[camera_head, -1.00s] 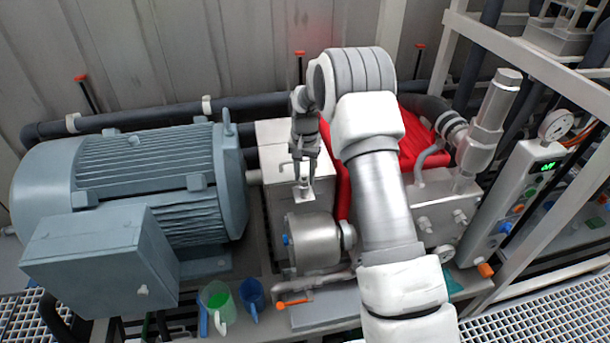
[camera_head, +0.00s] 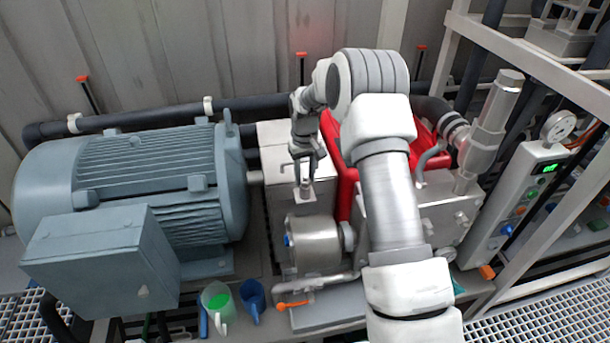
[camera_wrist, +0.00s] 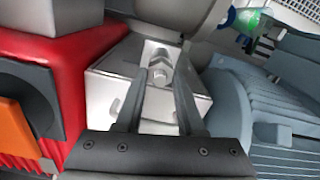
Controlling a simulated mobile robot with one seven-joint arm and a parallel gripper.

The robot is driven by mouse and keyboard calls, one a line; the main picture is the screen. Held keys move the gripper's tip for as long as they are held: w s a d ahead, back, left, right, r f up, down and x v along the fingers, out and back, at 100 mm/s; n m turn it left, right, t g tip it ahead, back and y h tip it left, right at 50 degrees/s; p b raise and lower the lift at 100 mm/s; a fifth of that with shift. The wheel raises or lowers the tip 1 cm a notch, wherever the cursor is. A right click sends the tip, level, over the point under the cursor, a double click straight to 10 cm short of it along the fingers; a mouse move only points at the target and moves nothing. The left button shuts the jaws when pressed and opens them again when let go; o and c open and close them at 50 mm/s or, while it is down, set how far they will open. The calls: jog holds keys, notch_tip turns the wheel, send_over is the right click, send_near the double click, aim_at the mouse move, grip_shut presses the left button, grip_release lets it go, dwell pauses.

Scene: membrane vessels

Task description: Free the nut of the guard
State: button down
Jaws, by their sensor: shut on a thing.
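The nut (camera_wrist: 160,76) is a small metal piece by a bracket on the guard, between my finger tips in the wrist view. My gripper (camera_head: 305,182) points down at the guard's top and is shut on the nut. In the head view the fingers mostly hide the nut. I cannot tell whether the nut still sits on its thread.
The motor (camera_head: 150,175) stands left, the steel pump body (camera_head: 314,243) in front of the guard.

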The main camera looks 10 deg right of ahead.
aim_at(305, 179)
dwell(0.5)
jog(key=c, duration=0.5)
grip_release()
jog(key=shift+r, duration=0.1)
jog(key=shift+r+p, duration=0.7)
jog(key=shift+r, duration=7.95)
